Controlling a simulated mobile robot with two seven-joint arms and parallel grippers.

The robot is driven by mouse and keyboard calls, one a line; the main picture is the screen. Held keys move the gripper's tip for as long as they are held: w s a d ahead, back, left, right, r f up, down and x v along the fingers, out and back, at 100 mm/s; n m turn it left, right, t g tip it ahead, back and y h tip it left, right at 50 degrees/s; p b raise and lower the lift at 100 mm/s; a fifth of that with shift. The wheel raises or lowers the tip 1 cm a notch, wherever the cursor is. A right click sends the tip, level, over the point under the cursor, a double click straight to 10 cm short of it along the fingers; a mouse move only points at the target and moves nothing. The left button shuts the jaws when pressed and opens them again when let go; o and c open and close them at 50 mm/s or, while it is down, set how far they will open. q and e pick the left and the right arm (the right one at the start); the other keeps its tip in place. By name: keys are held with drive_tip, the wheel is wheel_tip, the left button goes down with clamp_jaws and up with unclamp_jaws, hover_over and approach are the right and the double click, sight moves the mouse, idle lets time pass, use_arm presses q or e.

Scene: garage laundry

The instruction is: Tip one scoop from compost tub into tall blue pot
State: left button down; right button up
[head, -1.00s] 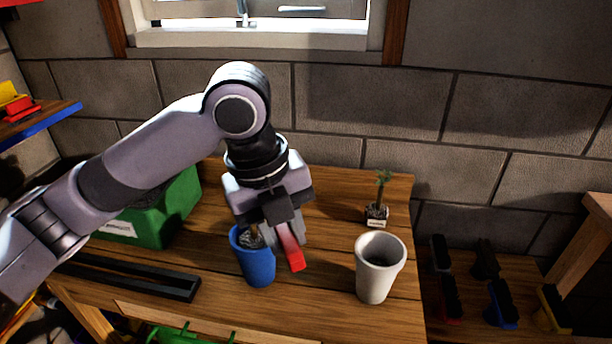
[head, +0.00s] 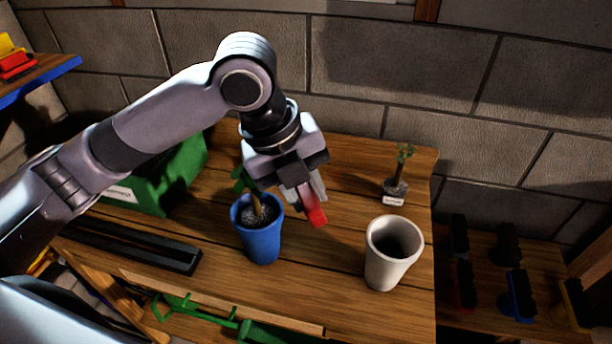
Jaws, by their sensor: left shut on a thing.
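The blue pot (head: 262,241) stands upright on the wooden bench, with dark speckled soil and a small leafy plant (head: 246,184) in it. My left gripper (head: 311,197) is just above and to the right of the pot's rim, shut on a red-handled tool (head: 316,216). Only its red end shows clearly; whether it is a scoop, and whether anything is on it, I cannot tell. A green tub (head: 181,178) with a white label stands at the back left, partly behind my arm; its contents are hidden. My right gripper is not in view.
A pale grey pot (head: 388,262) with a dark inside stands to the right. A small potted plant with a label (head: 396,186) is behind it. A black tray (head: 140,249) lies at the left, and green tools (head: 197,311) are at the front edge. Bare bench lies between the pots.

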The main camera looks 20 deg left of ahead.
use_arm(q)
drive_tip(key=shift+a+f+h, duration=0.1)
drive_tip(key=shift+f+h, duration=0.3)
drive_tip(key=shift+f, duration=0.35)
drive_tip(key=shift+s+a+f+t, duration=0.1)
drive_tip(key=shift+f+t, duration=0.15)
drive_tip(key=shift+t, duration=0.15)
drive_tip(key=t+h+b, duration=0.1)
drive_tip(key=h+b, duration=0.1)
drive_tip(key=b, duration=0.3)
drive_tip(key=a+t+h+b, duration=0.1)
drive_tip(key=t+h+b, duration=0.1)
drive_tip(key=b, duration=0.3)
drive_tip(key=s+t+h+b, duration=0.1)
drive_tip(key=t+h+b, duration=0.1)
drive_tip(key=h+b, duration=0.2)
drive_tip(key=shift+a+b, duration=0.2)
drive_tip(key=shift+b, duration=0.55)
drive_tip(key=shift+r, duration=0.15)
